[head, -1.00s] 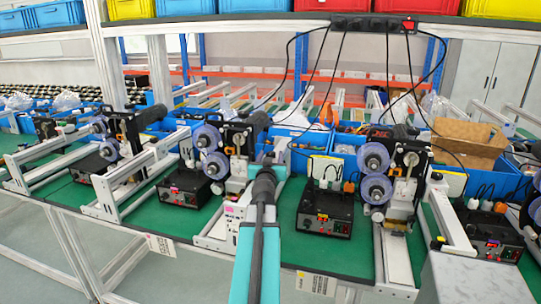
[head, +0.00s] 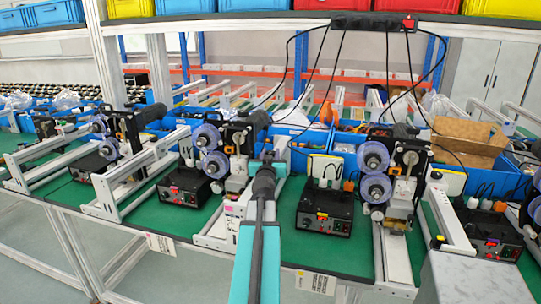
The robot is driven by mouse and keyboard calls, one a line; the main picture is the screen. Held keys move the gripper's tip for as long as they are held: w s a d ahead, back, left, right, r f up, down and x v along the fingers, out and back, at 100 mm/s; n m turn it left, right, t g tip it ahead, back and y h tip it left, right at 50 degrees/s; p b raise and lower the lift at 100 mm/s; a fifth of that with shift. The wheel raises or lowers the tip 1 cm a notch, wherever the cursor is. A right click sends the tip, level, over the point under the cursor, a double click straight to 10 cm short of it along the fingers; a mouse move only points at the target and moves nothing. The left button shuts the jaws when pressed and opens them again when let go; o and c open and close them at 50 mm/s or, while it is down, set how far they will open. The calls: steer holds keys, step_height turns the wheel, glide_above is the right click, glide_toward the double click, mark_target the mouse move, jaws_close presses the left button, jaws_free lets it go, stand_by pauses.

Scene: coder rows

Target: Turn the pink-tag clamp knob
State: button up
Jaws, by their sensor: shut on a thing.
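A small pink tag (head: 229,210) shows low on the white frame of the middle-left coder (head: 236,170), just left of my forearm. My gripper (head: 268,158) reaches over the bench at the right side of this coder. It is shut on the clamp knob there. The knob itself and the fingertips' contact are hidden behind my wrist, so I cannot tell how far the knob is turned.
Similar coders with purple rollers stand to the left and at the right (head: 374,172). A black control box (head: 325,213) sits right of my arm on the green bench top. Blue bins line the back. Cables hang from the power strip (head: 373,23) above.

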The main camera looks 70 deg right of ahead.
steer(key=shift+d+r+p, duration=0.15)
steer(key=shift+r+p, duration=0.1)
steer(key=shift+p, duration=0.25)
steer(key=shift+d+r+p, duration=0.1)
steer(key=shift+p, duration=0.9)
steer(key=shift+w+f+t, duration=0.1)
steer(key=shift+f+t, duration=0.1)
steer(key=shift+t, duration=0.1)
